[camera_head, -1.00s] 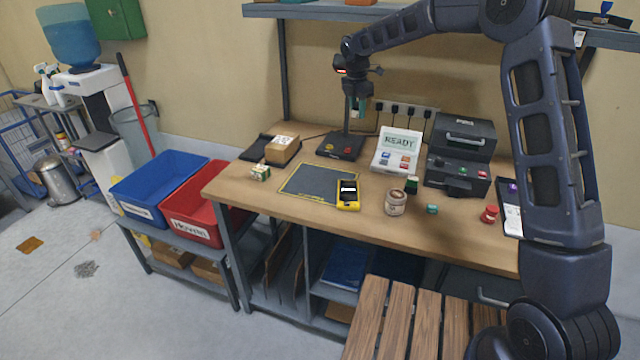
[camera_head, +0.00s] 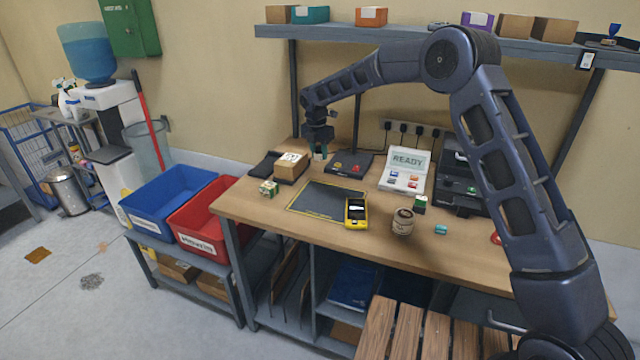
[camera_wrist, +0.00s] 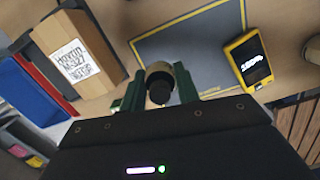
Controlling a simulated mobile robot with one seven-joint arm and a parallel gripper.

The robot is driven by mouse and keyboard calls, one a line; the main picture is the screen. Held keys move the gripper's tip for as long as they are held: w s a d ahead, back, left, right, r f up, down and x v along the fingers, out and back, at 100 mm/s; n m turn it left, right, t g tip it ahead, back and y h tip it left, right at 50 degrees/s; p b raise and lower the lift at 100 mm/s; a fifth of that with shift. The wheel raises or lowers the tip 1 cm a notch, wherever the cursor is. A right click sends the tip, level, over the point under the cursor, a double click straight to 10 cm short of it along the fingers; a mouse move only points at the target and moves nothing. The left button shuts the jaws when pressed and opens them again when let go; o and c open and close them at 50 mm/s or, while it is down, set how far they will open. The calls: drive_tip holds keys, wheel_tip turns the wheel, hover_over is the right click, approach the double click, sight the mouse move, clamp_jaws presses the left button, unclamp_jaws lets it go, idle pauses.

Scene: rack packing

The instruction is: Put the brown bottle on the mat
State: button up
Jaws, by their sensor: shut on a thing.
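The mat (camera_head: 325,198) is a dark grey sheet with a yellow border, lying on the workbench; it also shows in the wrist view (camera_wrist: 205,45). My gripper (camera_head: 318,153) is behind the mat's back left part in the head view, beside the cardboard box. In the wrist view my gripper (camera_wrist: 158,85) has its green fingers shut on the brown bottle (camera_wrist: 158,71), seen from its dark cap end with a tan rim. The bottle shows by the mat's near edge there. Its lower part is hidden, and its height above the bench is unclear.
A labelled cardboard box (camera_head: 291,166) stands close to my gripper's left. A yellow handheld device (camera_head: 356,212) lies at the mat's right edge. A jar (camera_head: 403,221) stands further right. A black device (camera_head: 348,164) lies behind the mat. The mat's middle is bare.

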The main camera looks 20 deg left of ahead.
sight(320, 187)
wheel_tip(320, 187, down, 12)
drive_tip(key=shift+f, duration=0.25)
idle(0.4)
drive_tip(key=o, duration=1)
drive_tip(key=shift+f, duration=0.1)
drive_tip(key=r, duration=0.4)
drive_tip(key=s+r, duration=0.1)
drive_tip(key=r, duration=0.7)
drive_tip(key=shift+s+a+r, duration=0.1)
drive_tip(key=shift+s+a, duration=0.05)
drive_tip(key=shift+s, duration=0.1)
